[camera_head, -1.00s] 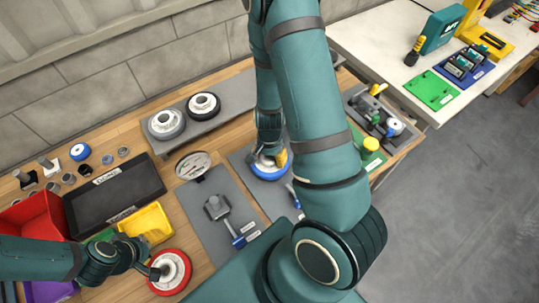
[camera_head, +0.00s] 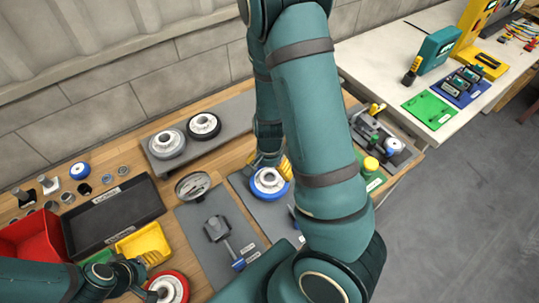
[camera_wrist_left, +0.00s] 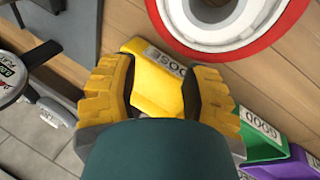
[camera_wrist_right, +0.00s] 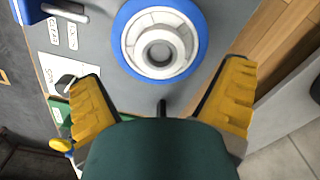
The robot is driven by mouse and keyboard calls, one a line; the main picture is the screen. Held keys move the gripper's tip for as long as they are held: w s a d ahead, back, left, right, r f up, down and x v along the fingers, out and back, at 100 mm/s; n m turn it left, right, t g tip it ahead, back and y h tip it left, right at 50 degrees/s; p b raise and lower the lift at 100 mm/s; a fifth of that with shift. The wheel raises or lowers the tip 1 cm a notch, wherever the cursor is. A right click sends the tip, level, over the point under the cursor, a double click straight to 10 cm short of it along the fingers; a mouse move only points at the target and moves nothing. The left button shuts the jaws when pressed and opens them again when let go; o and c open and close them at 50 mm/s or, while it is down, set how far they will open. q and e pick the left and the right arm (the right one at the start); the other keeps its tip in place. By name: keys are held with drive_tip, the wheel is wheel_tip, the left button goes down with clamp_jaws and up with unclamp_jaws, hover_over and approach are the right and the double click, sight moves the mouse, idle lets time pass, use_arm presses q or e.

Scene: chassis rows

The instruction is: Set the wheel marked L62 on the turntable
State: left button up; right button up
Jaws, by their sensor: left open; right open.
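A blue-rimmed wheel with a white hub (camera_head: 269,183) lies flat on a grey mat right of centre. My right gripper (camera_head: 283,165) is open just behind it, partly hidden by my arm; in the right wrist view the wheel (camera_wrist_right: 157,42) lies beyond the open fingers, apart from them. A round metallic disc (camera_head: 193,185), perhaps the turntable, stands left of that wheel. My left gripper (camera_head: 142,277) is open at the lower left, beside a red-rimmed wheel (camera_head: 170,288); its fingers also show in the left wrist view (camera_wrist_left: 160,85). I cannot read L62 on any wheel.
Grey (camera_head: 168,143) and black-rimmed (camera_head: 204,125) wheels lie on a raised grey shelf. A black tray (camera_head: 112,214), yellow bin (camera_head: 145,241) and red bin (camera_head: 38,238) stand at left. A grey tool (camera_head: 217,230) lies on the middle mat.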

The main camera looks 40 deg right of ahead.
wheel_tip(320, 180, up, 7)
drive_tip(key=shift+r, duration=0.2)
idle(0.3)
idle(0.5)
